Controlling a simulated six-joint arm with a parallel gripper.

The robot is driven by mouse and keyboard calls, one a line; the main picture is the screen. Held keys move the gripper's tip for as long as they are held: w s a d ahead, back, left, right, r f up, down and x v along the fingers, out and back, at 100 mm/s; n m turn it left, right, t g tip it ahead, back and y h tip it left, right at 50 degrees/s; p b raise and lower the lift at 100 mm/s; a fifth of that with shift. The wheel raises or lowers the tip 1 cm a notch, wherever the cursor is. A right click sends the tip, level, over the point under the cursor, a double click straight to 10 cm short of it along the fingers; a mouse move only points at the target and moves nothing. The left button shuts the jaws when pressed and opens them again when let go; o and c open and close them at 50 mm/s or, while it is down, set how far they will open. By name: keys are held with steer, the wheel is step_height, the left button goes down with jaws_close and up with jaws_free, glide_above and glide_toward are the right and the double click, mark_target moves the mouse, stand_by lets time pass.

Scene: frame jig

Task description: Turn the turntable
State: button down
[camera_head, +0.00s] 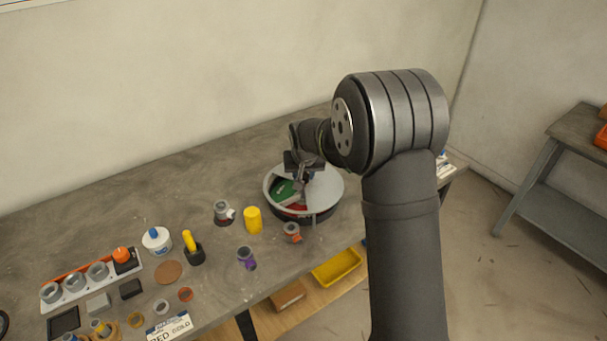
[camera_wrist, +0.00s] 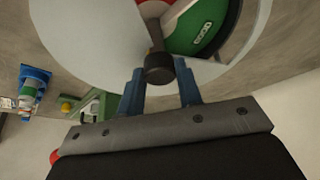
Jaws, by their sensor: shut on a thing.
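The turntable (camera_head: 328,185) is a round grey disc at the back right of the bench. Its cover has an open sector that shows a green part (camera_head: 284,190) and some red. In the wrist view the grey disc (camera_wrist: 85,40) fills the top, with the green part (camera_wrist: 200,25) in the opening. My gripper (camera_head: 302,187) is over the turntable. In the wrist view its blue fingers (camera_wrist: 160,70) are shut on a black knob (camera_wrist: 159,69) of the turntable. My forearm and wrist hide part of the turntable's far side in the head view.
A yellow cylinder (camera_head: 253,220), an orange-banded grey part (camera_head: 292,232) and a purple part (camera_head: 246,258) stand left and in front of the turntable. A yellow bin (camera_head: 337,268) sits on the lower shelf. Blue and green items (camera_wrist: 34,85) show left in the wrist view.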

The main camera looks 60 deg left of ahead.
steer(key=shift+n, duration=0.3)
steer(key=n+g, duration=0.2)
steer(key=n, duration=0.3)
steer(key=shift+w, duration=0.2)
steer(key=n+g, duration=0.1)
steer(key=n, duration=0.2)
steer(key=n+g, duration=0.1)
steer(key=n, duration=0.2)
steer(key=shift+w, duration=0.2)
steer(key=shift+g, duration=0.3)
steer(key=c, duration=1)
jaws_free()
